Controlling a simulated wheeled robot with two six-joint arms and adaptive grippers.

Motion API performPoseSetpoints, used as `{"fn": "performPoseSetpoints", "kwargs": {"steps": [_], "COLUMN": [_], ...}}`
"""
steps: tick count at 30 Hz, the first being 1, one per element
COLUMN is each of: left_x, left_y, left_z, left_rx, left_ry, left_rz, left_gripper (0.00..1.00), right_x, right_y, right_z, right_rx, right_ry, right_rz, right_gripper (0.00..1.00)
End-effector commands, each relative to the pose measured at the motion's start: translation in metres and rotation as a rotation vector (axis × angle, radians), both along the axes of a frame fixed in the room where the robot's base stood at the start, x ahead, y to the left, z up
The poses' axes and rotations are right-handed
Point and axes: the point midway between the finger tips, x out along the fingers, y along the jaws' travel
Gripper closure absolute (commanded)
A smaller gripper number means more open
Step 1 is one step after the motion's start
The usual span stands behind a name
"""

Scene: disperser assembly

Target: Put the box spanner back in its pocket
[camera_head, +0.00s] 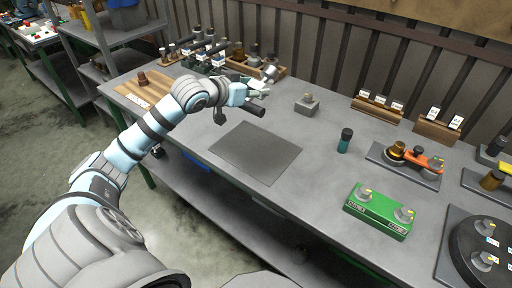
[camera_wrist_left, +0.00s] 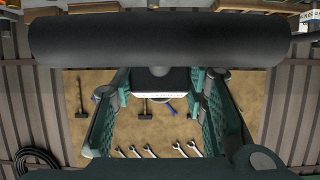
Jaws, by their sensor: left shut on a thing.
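My left gripper (camera_head: 256,86) is raised over the back middle of the bench. Its teal-padded fingers also show in the left wrist view (camera_wrist_left: 160,98), shut on a dark tool that I take for the box spanner. In the left wrist view a thick black bar of the box spanner (camera_wrist_left: 150,40) lies crosswise close to the camera, with a dark stem between the fingers. In the head view a black end of the box spanner (camera_head: 255,109) sticks out below the gripper. The pocket cannot be made out. My right gripper is out of view.
A wooden rack (camera_head: 272,71) with tools stands behind the gripper. A grey block (camera_head: 307,105) is to its right, and a dark flat mat (camera_head: 257,152) lies in front. A teal bottle (camera_head: 345,141) and a green box (camera_head: 379,211) stand farther right.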

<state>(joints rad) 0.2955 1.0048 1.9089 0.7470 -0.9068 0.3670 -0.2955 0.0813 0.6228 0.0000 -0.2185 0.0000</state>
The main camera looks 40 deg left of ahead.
Motion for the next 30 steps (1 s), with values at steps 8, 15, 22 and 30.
{"fn": "performPoseSetpoints", "kwargs": {"steps": [8,15,22,30], "left_x": [0.001,0.000,0.000,0.000], "left_y": [0.004,0.004,0.004,0.004], "left_z": [-0.074,-0.146,-0.177,-0.197], "left_rx": [-0.005,0.000,0.001,0.002], "left_ry": [0.005,0.001,0.000,-0.002], "left_rz": [0.023,0.021,0.020,0.019], "left_gripper": [1.00,1.00,1.00,1.00], "right_x": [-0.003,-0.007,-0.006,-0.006], "right_y": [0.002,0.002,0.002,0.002], "right_z": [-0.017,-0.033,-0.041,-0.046], "right_rx": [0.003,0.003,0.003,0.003], "right_ry": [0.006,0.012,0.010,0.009], "right_rz": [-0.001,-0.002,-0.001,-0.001], "right_gripper": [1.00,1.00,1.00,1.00]}}
